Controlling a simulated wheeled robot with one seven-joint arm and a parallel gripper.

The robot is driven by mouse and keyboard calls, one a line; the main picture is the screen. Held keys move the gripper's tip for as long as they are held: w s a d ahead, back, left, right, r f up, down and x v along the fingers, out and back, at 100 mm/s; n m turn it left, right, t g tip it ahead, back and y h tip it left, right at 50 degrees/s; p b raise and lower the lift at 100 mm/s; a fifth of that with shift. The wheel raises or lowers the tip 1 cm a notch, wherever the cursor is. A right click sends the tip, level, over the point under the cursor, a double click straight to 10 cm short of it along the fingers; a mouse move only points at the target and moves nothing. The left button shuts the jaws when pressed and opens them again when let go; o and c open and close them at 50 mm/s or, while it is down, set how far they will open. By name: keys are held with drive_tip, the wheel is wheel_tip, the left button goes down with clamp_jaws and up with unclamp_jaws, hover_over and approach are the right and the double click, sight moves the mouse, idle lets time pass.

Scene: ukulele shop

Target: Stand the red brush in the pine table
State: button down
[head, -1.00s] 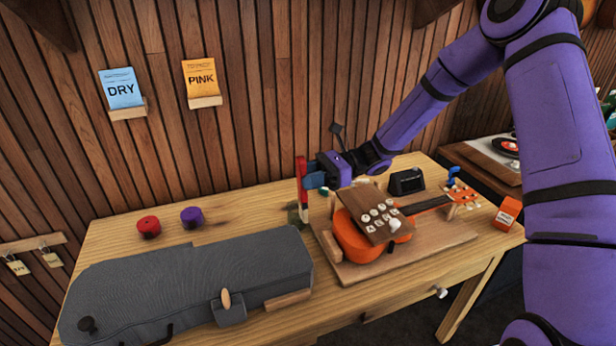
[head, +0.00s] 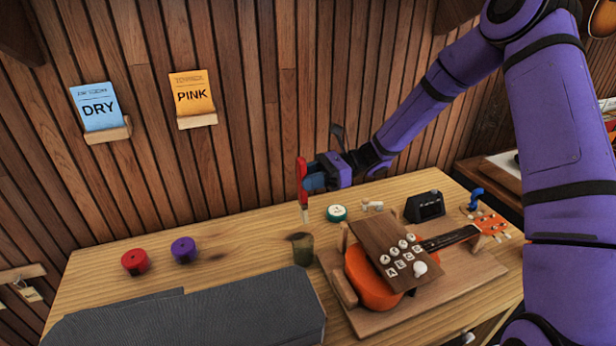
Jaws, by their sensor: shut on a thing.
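The red brush (head: 303,182) is upright in my gripper (head: 314,180), red end up and a pale tip pointing down. My gripper is shut on its upper part, at the back of the pine table (head: 240,236). The brush's lower tip is in the air, apart from the tabletop. I cannot see whether the cup is empty.
An orange ukulele (head: 372,285) lies on a wooden board with a brown block across it. A grey case (head: 200,318) fills the front left.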

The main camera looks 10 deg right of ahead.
wheel_tip(320, 180, down, 12)
drive_tip(key=shift+f, duration=0.25)
idle(1.3)
